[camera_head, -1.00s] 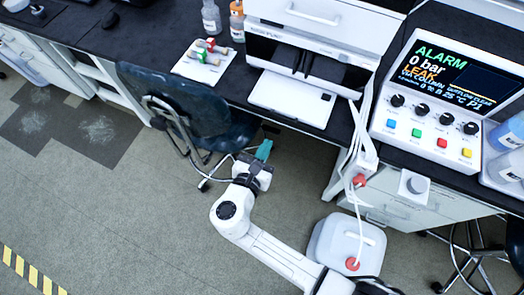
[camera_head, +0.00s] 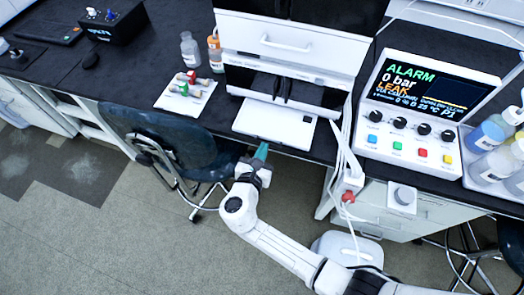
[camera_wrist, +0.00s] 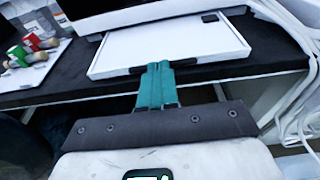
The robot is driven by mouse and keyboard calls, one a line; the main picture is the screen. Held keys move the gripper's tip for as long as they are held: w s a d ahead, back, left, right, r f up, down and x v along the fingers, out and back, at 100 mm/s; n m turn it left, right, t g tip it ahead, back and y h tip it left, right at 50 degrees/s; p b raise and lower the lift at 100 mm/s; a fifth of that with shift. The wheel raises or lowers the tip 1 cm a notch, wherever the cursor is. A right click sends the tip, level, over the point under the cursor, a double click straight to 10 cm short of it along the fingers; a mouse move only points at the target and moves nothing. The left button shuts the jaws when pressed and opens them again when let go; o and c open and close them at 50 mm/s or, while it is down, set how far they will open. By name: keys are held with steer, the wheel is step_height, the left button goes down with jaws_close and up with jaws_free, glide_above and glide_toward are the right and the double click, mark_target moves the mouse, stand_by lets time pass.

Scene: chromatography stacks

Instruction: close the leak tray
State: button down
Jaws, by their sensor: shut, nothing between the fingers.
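The leak tray (camera_head: 274,122) is a white flat tray that sticks out from the bottom of the white instrument stack, over the black bench top. It also shows in the wrist view (camera_wrist: 165,42), with a dark slot at its right back corner. My gripper (camera_head: 262,152) is in front of the bench edge, just below the tray's front in the head view. In the wrist view my gripper's teal fingers (camera_wrist: 156,84) are together and empty, pointing at the tray's front edge. The fingertips overlap that edge in the picture; I cannot tell whether they touch it.
A dark blue chair (camera_head: 160,138) stands close to the left of my gripper. White tubes (camera_head: 341,150) hang right of the tray. The alarm console (camera_head: 425,112) reads LEAK. A white pad with fittings (camera_head: 186,91) lies left of the tray. Open floor lies at lower left.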

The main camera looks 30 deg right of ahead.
mark_target(275, 121)
steer(key=r+b+x, duration=0.1)
steer(key=x, duration=0.3)
steer(key=r+x, duration=0.1)
steer(key=x, duration=0.4)
steer(key=b+x, duration=0.1)
steer(key=x, duration=0.3)
steer(key=shift+w+d+r+b, duration=0.3)
steer(key=shift+w+d, duration=0.05)
steer(key=shift+d, duration=0.1)
steer(key=shift+w+d+r, duration=0.1)
steer(key=shift+r, duration=0.1)
